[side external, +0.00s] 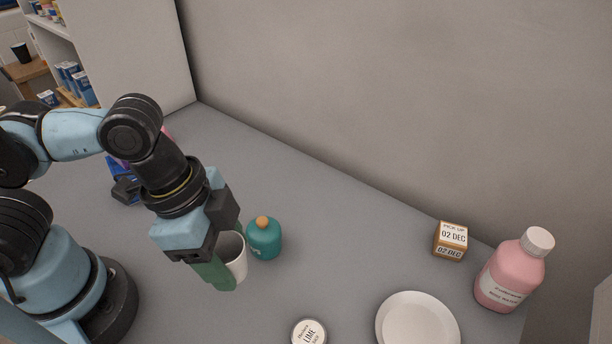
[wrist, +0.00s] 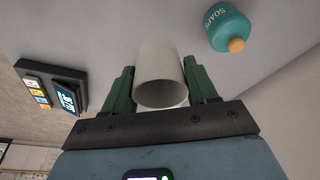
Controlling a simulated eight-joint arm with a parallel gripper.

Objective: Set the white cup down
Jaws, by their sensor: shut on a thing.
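The white cup (side external: 238,262) is between the green fingers of my gripper (side external: 222,272) in the side external view, partly hidden by the near finger. In the wrist view the white cup (wrist: 160,75) shows between the two fingers of my gripper (wrist: 160,85), with its round opening toward the camera. My gripper is shut on the cup. Whether the cup's base touches the counter (side external: 290,215) cannot be told.
A teal soap bottle (side external: 264,240) with an orange cap stands close beside the cup. The counter's middle is clear.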

